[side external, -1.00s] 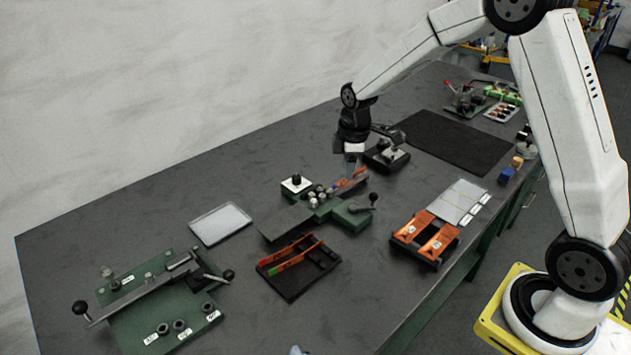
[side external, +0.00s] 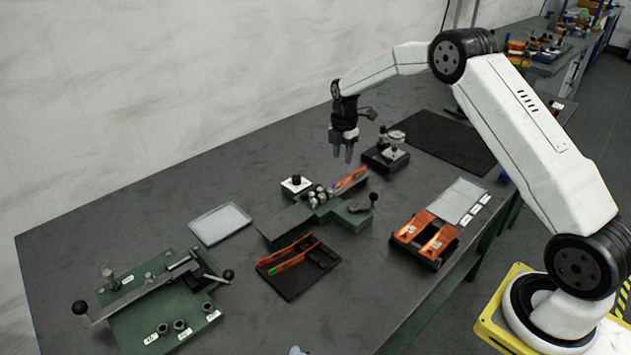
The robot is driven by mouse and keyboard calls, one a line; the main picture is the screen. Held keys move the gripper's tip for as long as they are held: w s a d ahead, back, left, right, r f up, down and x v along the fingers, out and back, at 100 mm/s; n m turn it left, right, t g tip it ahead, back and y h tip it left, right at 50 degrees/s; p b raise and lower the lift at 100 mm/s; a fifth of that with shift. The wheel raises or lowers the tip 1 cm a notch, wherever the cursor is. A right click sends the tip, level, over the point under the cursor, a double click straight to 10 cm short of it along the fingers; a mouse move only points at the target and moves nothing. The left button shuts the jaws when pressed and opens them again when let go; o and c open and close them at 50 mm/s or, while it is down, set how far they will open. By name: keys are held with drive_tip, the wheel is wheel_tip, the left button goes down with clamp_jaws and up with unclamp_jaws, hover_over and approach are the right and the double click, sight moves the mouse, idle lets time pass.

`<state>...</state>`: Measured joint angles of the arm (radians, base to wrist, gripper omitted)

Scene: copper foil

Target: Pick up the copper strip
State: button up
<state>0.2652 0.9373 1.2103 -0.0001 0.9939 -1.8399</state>
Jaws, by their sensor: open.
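A narrow copper-orange strip (side external: 351,179) lies at the back right end of a green bench device with several metal rollers (side external: 318,196). My gripper (side external: 343,155) points down above and slightly left of the strip. Its fingers are apart, with nothing visible between them, and they do not appear to touch the strip. Two wider copper-coloured pieces (side external: 413,226) lie side by side in a black holder on the right.
A dial gauge on a stand (side external: 388,150) is close to the right of my gripper. A black mat (side external: 445,140) lies behind it. A green lever fixture (side external: 165,310) is at front left, and a pale flat tray (side external: 220,224) lies at left. Bare table lies between them.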

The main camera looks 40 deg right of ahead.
sight(342, 182)
drive_tip(key=shift+s+a+f, duration=0.15)
drive_tip(key=shift+a+f, duration=0.05)
drive_tip(key=shift+f, duration=1.7)
drive_tip(key=shift+s+a+f, duration=0.1)
drive_tip(key=shift+a+f, duration=0.05)
drive_tip(key=shift+f, duration=1.75)
clamp_jaws()
